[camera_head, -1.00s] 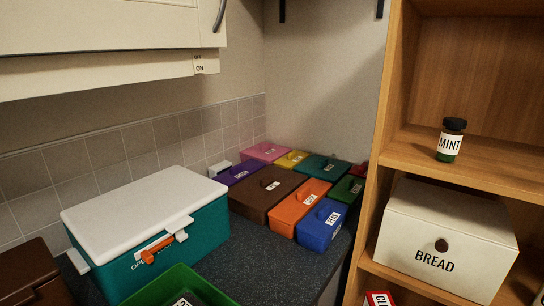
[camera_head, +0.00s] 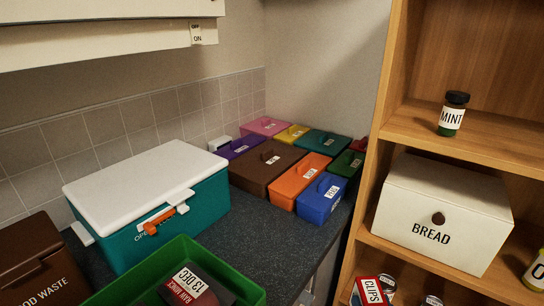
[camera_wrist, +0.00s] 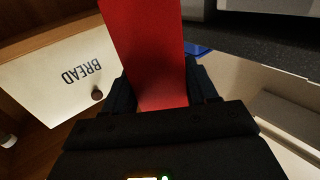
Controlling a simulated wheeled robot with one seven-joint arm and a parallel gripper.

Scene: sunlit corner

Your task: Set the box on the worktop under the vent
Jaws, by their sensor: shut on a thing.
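A plain red box (camera_wrist: 145,50) is held between the two dark fingers of my gripper (camera_wrist: 162,95) in the wrist view, its far end running out of the top of the picture. My gripper does not show in the head view. The dark speckled worktop (camera_head: 262,232) runs along the tiled wall to the corner. Above it hangs a pale hood-like unit (camera_head: 100,45) with an on/off switch, which may be the vent. In the wrist view, a dark worktop edge (camera_wrist: 265,45) shows at upper right.
A teal box with a white lid (camera_head: 145,180), a green tub (camera_head: 195,250) and a brown food waste bin (camera_head: 35,265) crowd the worktop front. Several coloured lidded boxes (camera_head: 270,165) fill the corner. A wooden shelf holds a bread box (camera_head: 440,215), mint jar (camera_head: 452,113) and red clips box (camera_head: 370,292).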

